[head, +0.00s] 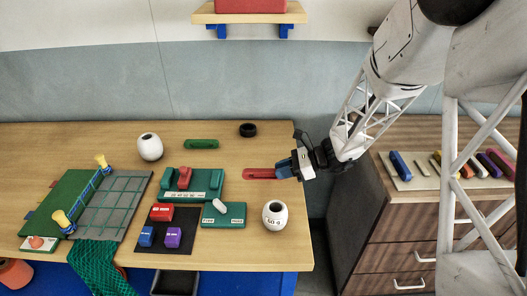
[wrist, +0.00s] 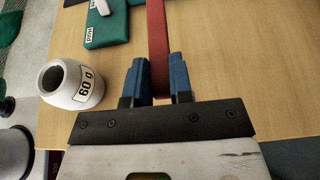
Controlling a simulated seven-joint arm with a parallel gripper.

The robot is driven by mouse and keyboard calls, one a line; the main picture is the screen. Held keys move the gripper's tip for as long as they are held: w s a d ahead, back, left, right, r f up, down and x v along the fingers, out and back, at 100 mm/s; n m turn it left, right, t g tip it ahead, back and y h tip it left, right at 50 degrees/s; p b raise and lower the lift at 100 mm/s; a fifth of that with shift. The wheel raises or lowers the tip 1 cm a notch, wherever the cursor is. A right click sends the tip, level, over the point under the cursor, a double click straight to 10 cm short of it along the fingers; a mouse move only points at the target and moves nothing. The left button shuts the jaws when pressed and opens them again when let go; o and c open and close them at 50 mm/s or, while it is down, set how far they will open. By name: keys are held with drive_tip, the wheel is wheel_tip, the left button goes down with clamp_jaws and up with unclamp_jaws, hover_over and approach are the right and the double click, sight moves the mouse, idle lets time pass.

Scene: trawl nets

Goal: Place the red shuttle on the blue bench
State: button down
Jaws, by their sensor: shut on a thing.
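The red shuttle (head: 262,174) is a long, flat red bar near the table's right side. My gripper (head: 284,169) is shut on its right end. In the wrist view the red shuttle (wrist: 157,40) runs straight out from between the two blue fingers of my gripper (wrist: 159,80). I cannot tell whether the shuttle touches the table top or hangs just above it. The blue bench appears to be the wood-topped table (head: 225,140), whose front below the top is blue (head: 230,284).
Drawers (head: 395,250) stand right.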

hover_over(271, 161)
drive_tip(key=shift+d+f, duration=0.1)
drive_tip(key=shift+f, duration=0.6)
drive_tip(key=shift+f, duration=0.1)
drive_tip(key=shift+f, duration=1.65)
drive_tip(key=shift+f, duration=0.15)
drive_tip(key=c, duration=1)
unclamp_jaws()
drive_tip(key=shift+d+r, duration=0.15)
drive_tip(key=shift+r, duration=0.05)
drive_tip(key=v, duration=1.1)
drive_tip(key=shift+d+r, duration=0.2)
drive_tip(key=shift+d, duration=0.15)
